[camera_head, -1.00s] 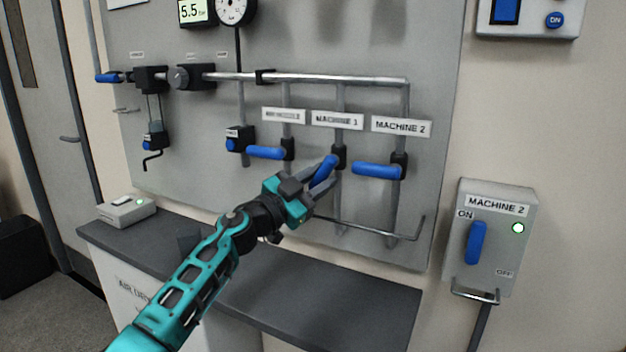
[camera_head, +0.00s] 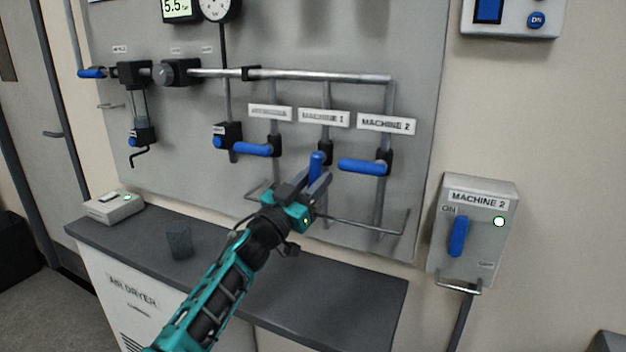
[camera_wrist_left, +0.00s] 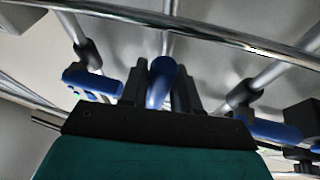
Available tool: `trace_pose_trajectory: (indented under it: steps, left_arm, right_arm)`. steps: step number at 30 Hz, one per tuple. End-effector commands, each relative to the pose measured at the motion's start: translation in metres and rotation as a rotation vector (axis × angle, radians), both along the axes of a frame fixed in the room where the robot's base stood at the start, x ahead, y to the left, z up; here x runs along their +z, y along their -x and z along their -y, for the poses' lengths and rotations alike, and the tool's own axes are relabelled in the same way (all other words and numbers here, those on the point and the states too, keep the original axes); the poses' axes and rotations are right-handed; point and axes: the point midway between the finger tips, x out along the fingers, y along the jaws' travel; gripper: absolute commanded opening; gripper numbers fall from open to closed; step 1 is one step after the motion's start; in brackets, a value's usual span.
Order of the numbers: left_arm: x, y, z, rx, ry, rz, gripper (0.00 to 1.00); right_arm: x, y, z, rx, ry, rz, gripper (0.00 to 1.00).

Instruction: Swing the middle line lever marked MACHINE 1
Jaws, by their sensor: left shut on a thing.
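The middle line lever (camera_head: 316,163) is blue and hangs from a black valve below the label MACHINE 1 (camera_head: 324,118). It points nearly straight down, with its lower end hidden by my gripper. My left gripper (camera_head: 316,184) is shut on this lever. In the left wrist view the lever (camera_wrist_left: 161,82) stands between the two dark fingers (camera_wrist_left: 160,92). The neighbouring levers, under MACHINE 2 (camera_head: 364,166) and under the left label (camera_head: 252,149), both lie nearly level, pointing left. My right gripper is not in view.
A metal rail (camera_head: 362,227) runs across the panel just below the levers. A grey countertop (camera_head: 330,290) lies below, with a dark cup (camera_head: 179,243) and a small box (camera_head: 113,207). A MACHINE 2 switch box (camera_head: 478,235) is on the wall at the right.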

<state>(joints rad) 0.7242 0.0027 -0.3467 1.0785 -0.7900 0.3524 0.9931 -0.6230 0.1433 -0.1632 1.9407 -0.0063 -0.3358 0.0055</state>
Motion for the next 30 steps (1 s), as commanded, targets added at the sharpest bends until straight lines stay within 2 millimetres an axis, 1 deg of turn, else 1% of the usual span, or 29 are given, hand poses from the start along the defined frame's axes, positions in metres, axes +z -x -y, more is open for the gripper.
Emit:
trace_pose_trajectory:
  steps: [6, 7, 12, 13, 20, 23, 26, 30]
  left_arm:
    - [0.001, 0.0, 0.0, 0.001, 0.001, 0.002, 0.0]
    - [0.001, 0.0, 0.0, 0.001, 0.001, 0.002, 0.34]
    - [0.001, 0.0, 0.0, 0.001, 0.0, 0.001, 0.5]
    - [0.001, 0.0, 0.0, 0.001, 0.0, 0.001, 0.52]
    - [0.001, 0.0, -0.001, 0.0, -0.001, 0.001, 0.52]
    - [-0.001, 0.003, -0.003, 0.002, -0.001, 0.001, 0.52]
    - [-0.005, 0.011, -0.009, 0.002, -0.002, 0.001, 0.52]
    - [-0.015, 0.03, -0.023, 0.001, -0.003, 0.0, 0.52]
  right_arm:
    - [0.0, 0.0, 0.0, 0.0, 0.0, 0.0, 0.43]
    - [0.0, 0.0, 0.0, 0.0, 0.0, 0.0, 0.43]
    - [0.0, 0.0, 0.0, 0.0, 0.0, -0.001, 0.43]
    - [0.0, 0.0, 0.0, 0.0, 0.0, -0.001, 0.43]
    - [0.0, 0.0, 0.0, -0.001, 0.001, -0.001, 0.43]
    - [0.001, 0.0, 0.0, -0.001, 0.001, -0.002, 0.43]
    - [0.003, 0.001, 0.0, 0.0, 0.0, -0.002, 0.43]
    - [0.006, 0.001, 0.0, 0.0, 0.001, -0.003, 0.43]
